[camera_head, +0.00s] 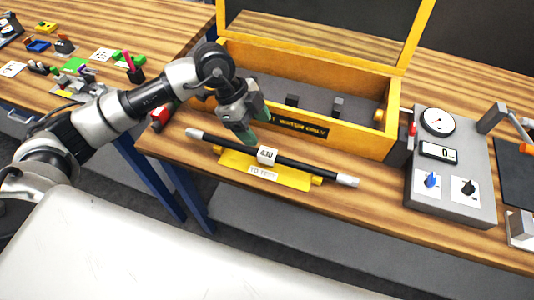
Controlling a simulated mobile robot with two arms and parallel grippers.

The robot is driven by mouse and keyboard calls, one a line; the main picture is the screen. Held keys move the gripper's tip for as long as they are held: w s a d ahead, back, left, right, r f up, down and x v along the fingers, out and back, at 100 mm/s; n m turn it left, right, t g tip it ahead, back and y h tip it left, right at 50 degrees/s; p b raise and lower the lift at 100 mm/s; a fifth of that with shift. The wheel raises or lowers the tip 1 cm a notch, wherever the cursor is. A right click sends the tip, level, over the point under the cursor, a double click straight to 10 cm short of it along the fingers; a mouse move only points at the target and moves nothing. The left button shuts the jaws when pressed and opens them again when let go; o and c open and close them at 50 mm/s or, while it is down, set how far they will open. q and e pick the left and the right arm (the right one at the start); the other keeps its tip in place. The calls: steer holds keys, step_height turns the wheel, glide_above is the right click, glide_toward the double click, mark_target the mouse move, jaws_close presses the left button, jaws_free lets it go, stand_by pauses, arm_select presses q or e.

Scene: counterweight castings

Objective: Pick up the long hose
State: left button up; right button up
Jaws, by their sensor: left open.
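The long hose (300,167) is a black tube with light end fittings and a white tag marked 430. It lies on a yellow cradle (236,160) labelled "TO TEST" on the wooden bench. My left gripper (254,139) reaches in from the upper left, with greenish fingertips pointing down. It is open and empty, just above and behind the left half of the hose. Whether a fingertip touches the hose is hard to tell. My right gripper is not in view.
A yellow open box (350,147) with a raised lid stands directly behind the hose. A grey gauge panel (478,200) stands to the right. A red object (160,117) lies left of the gripper. A second bench (110,20) with small parts is at upper left.

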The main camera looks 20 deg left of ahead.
mark_target(267, 152)
arm_select(q)
steer(key=shift+w+a+f+n+y, duration=0.15)
steer(key=shift+a+f+n+y, duration=0.15)
steer(key=shift+a+f+y, duration=0.25)
steer(key=p+x, duration=0.1)
steer(key=x, duration=0.2)
steer(key=shift+d+f, duration=0.15)
steer(key=shift+f, duration=0.2)
steer(key=p+x, duration=0.1)
steer(key=x, duration=0.1)
steer(key=p+x, duration=0.1)
steer(key=x, duration=0.2)
steer(key=shift+d+f, duration=0.15)
steer(key=shift+d, duration=0.2)
steer(key=shift+f, duration=0.25)
steer(key=shift+r, duration=0.1)
steer(key=c, duration=1)
